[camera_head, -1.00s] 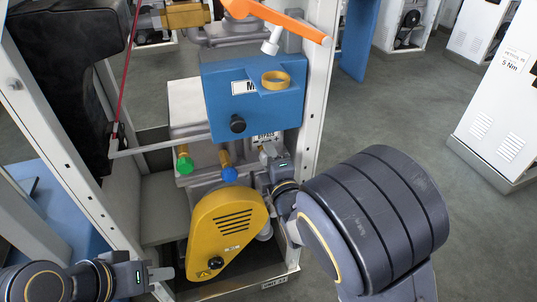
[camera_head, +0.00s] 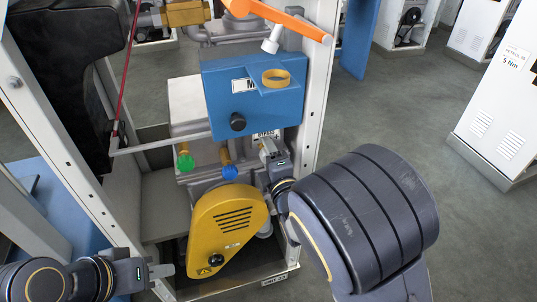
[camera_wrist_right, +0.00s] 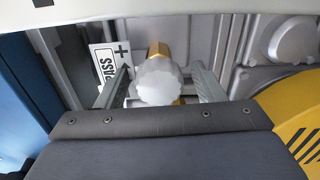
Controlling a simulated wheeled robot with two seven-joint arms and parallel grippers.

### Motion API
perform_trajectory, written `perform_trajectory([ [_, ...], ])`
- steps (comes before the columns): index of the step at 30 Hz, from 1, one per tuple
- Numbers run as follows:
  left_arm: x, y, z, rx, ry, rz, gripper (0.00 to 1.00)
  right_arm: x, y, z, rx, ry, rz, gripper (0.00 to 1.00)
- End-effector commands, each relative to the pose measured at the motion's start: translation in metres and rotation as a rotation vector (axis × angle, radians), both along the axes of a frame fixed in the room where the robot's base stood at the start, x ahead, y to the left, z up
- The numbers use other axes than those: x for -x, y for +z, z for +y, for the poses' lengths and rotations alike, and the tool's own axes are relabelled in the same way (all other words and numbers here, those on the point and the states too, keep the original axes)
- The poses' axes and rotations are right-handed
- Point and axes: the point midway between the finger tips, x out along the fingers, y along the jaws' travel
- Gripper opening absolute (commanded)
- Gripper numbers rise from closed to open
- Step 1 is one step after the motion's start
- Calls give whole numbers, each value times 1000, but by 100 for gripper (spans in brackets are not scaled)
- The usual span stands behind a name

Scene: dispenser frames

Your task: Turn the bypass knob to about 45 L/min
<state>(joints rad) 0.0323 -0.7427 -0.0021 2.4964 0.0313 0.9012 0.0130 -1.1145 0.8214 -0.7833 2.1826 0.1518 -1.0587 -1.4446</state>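The bypass knob (camera_wrist_right: 158,82) is a pale ribbed knob on a brass fitting, seen end-on in the right wrist view. My right gripper (camera_wrist_right: 160,84) has one finger on each side of it, with visible gaps between the fingers and the knob. In the head view my right gripper (camera_head: 266,150) is just below the bypass label (camera_head: 267,134) and mostly hides the knob. A label with "PASS" and a plus sign (camera_wrist_right: 108,62) shows left of the knob; I see no readable flow value. My left gripper (camera_head: 160,271) is low at the left, away from the knob.
A blue box (camera_head: 255,105) with a black knob (camera_head: 237,122) sits above. A green knob (camera_head: 185,162) and a blue knob (camera_head: 229,171) are to the left. A yellow guard (camera_head: 228,230) stands below, and a white frame post (camera_head: 318,100) is close on the right.

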Motion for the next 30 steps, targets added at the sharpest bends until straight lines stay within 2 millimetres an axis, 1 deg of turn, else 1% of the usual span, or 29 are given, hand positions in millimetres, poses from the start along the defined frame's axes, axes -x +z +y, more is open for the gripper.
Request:
perform_trajectory([
  [5,0,0,0,0,0,0,36,1,1,0,-1,0,-1,62],
  [8,0,3,0,0,0,0,36,7,1,-2,-1,0,-1,62],
  [18,0,12,0,0,0,0,36,60,1,-19,0,1,1,62],
  [21,0,13,0,0,0,0,36,69,1,-23,-1,0,0,62],
  [24,0,14,0,0,0,0,36,74,0,-24,0,-1,0,62],
  [30,0,13,0,0,0,0,36,74,0,-24,0,0,-1,62],
])
